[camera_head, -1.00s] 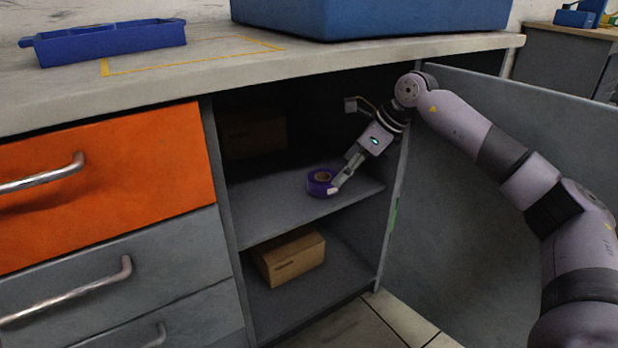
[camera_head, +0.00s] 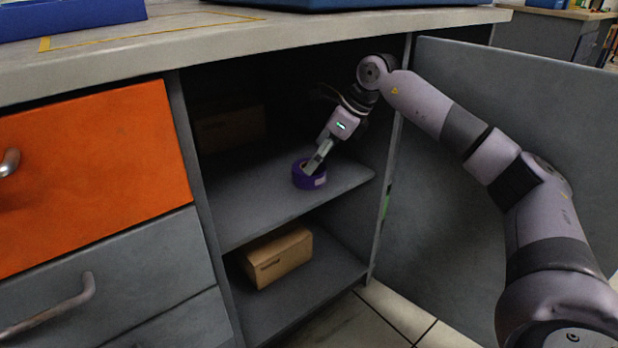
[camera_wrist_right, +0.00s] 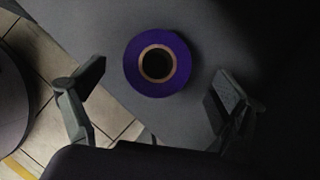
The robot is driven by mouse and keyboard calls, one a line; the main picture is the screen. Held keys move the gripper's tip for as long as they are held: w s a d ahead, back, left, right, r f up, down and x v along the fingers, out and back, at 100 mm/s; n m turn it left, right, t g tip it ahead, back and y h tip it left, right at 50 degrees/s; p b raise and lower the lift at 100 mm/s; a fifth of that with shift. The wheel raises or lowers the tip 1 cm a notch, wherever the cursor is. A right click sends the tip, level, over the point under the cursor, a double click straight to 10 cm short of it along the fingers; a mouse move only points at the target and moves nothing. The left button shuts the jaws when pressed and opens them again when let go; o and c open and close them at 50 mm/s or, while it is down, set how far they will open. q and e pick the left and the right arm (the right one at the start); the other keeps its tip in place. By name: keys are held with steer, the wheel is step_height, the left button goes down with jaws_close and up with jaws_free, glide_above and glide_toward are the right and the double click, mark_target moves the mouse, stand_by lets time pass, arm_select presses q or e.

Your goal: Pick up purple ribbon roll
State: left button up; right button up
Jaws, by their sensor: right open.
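The purple ribbon roll (camera_head: 309,179) lies flat on the upper shelf (camera_head: 250,205) inside the open cabinet. In the right wrist view the purple ribbon roll (camera_wrist_right: 157,90) shows its brown core facing up, ahead of the fingers and between their lines. My right gripper (camera_head: 314,166) reaches down at the roll from above and behind its right side in the head view. In the wrist view my right gripper (camera_wrist_right: 155,92) is open, with a finger on each side and nothing held. Whether a fingertip touches the roll cannot be told. My left gripper is not in view.
A cardboard box (camera_head: 277,256) sits on the lower shelf and another box (camera_head: 230,128) stands in the dark at the back of the upper shelf. The cabinet door (camera_head: 470,215) stands open at right. The countertop (camera_head: 200,50) overhangs the opening. An orange drawer (camera_head: 90,180) is at left.

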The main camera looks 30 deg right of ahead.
steer(key=b+x, duration=0.1)
steer(key=x, duration=0.1)
steer(key=b+x, duration=0.1)
steer(key=b, duration=0.1)
steer(key=shift+s+a+f, duration=0.1)
steer(key=shift+a+f, duration=0.05)
steer(key=shift+f, duration=0.25)
steer(key=shift+w+a+f, duration=0.1)
steer(key=shift+w+f, duration=0.15)
steer(key=shift+f, duration=0.05)
steer(key=shift+r, duration=0.1)
steer(key=shift+c, duration=0.5)
steer(key=c, duration=1.2)
